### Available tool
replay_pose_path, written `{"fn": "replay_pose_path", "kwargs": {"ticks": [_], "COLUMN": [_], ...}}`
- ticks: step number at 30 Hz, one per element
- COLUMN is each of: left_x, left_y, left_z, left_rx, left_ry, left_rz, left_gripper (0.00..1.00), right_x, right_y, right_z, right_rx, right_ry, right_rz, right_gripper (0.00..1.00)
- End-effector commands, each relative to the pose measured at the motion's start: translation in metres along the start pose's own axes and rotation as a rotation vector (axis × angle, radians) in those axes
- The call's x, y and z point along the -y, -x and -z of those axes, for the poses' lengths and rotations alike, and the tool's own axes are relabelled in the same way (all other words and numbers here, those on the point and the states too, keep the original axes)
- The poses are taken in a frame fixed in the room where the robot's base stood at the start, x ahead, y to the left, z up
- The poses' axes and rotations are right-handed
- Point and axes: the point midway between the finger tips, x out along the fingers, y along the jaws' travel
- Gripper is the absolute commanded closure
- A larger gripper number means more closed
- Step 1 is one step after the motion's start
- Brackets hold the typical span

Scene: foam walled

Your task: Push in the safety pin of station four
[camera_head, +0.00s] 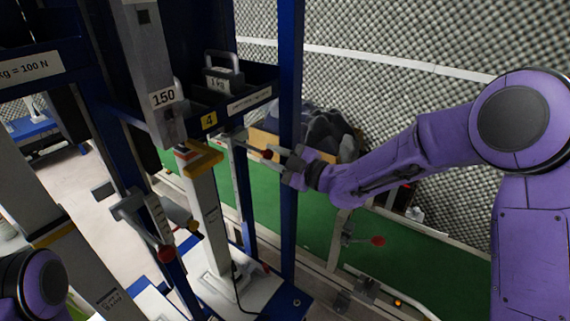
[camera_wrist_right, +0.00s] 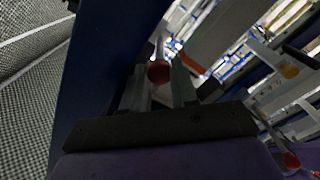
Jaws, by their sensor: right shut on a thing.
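The station with the yellow "4" label (camera_head: 208,120) stands left of centre in the head view, with a blue frame and a grey column. Its safety pin shows as a thin rod ending in a dark red ball knob (camera_head: 267,154), just below the shelf. My right gripper (camera_head: 278,157) reaches in from the right and is shut on the knob. In the right wrist view the red knob (camera_wrist_right: 158,72) sits between the two fingers. How far the pin is in cannot be told. My left gripper is out of view; only part of my left arm shows at lower left.
A blue upright post (camera_head: 290,90) stands close by my right gripper, and it also fills the left of the wrist view (camera_wrist_right: 105,70). A weight with a handle (camera_head: 222,78) sits on the shelf. Another red knob (camera_head: 377,241) is lower right. Green floor (camera_head: 420,255) lies behind.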

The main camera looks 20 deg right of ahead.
Motion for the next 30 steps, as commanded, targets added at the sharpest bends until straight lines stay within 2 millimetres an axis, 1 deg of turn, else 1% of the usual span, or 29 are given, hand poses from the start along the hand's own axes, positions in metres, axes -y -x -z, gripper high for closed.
{"fn": "replay_pose_path", "kwargs": {"ticks": [3,9,10,11,19,22,23,26,30], "left_x": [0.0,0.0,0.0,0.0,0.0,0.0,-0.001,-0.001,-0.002], "left_y": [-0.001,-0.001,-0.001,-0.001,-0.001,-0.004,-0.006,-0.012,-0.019], "left_z": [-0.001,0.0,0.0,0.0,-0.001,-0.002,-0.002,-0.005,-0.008], "left_rx": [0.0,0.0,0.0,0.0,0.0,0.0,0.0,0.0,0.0], "left_ry": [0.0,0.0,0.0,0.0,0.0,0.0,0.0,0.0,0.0], "left_rz": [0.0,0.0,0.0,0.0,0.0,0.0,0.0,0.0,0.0], "left_gripper": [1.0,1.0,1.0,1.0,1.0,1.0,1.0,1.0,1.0], "right_x": [0.001,0.001,0.001,0.001,0.001,0.0,0.001,0.001,0.001], "right_y": [-0.006,-0.005,-0.005,-0.005,-0.005,0.002,0.007,0.029,0.064], "right_z": [0.0,0.0,0.0,0.0,0.0,0.0,-0.001,-0.001,-0.001], "right_rx": [0.001,0.001,0.0,0.0,0.0,0.0,0.0,0.0,0.0], "right_ry": [-0.002,-0.003,-0.003,-0.003,-0.003,-0.002,-0.003,-0.003,-0.003], "right_rz": [0.0,0.0,0.0,0.0,0.0,-0.002,-0.002,-0.004,-0.003], "right_gripper": [1.0,1.0,0.69,0.61,0.61,0.61,0.61,0.61,0.61]}}
